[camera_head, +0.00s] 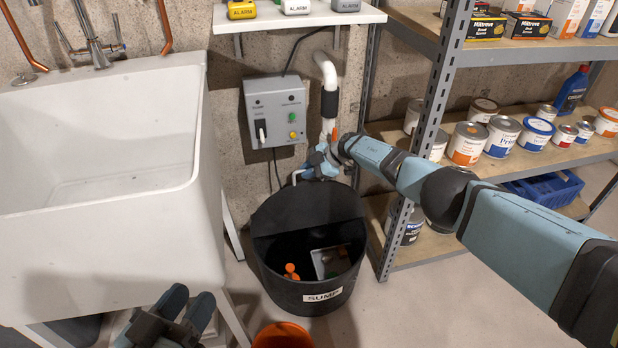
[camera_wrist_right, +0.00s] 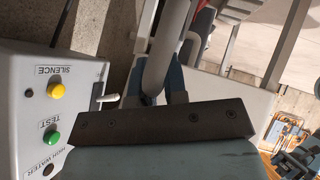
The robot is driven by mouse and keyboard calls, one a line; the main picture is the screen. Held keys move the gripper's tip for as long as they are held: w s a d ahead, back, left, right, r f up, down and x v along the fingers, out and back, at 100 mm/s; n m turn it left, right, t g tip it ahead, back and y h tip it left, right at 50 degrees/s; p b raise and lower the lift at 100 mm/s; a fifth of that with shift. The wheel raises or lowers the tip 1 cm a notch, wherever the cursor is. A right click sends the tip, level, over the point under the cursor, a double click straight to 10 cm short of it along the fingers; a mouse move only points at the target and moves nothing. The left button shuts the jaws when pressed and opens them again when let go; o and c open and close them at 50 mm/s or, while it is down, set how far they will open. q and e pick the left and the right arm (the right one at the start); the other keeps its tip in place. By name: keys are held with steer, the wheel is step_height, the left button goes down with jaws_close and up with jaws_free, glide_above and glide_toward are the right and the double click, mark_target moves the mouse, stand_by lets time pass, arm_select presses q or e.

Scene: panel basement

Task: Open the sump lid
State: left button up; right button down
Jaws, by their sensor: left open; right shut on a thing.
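The black sump (camera_head: 288,288), labelled SUMP, stands on the floor below the grey control box. Its black lid (camera_head: 305,210) is raised at the back and tilted up. The front of the sump is uncovered, with orange and grey parts visible inside. My right gripper (camera_head: 318,168) is at the lid's top edge, shut at its pale handle (camera_head: 297,176); the fingers partly hide the grip. In the right wrist view the fingers (camera_wrist_right: 160,98) close around a grey piece. My left gripper (camera_head: 178,312) is open and empty, low in front of the sink, left of the sump.
A white sink (camera_head: 105,160) stands at the left. The control box (camera_head: 276,112) and a white pipe (camera_head: 328,80) are on the wall behind the sump. Shelving (camera_head: 430,110) with paint cans is close on the right. An orange bucket (camera_head: 282,335) sits in front.

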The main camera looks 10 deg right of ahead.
stand_by(0.3)
steer(key=c, duration=1.2)
jaws_free()
steer(key=shift+o, duration=0.2)
arm_select(q)
step_height(320, 180, up, 8)
steer(key=t+p, duration=0.3)
steer(key=p, duration=0.4)
steer(key=a+f+n+g+y+p, duration=0.1)
steer(key=a+f+g+y+p, duration=0.1)
steer(key=f, duration=0.4)
steer(key=shift+a+g+y+p, duration=0.3)
steer(key=shift+a+y+p, duration=0.15)
steer(key=shift+a, duration=0.1)
arm_select(e)
steer(key=v, duration=1.3)
steer(key=shift+d+r, duration=0.15)
steer(key=shift+r, duration=0.15)
arm_select(q)
steer(key=shift+s, duration=0.1)
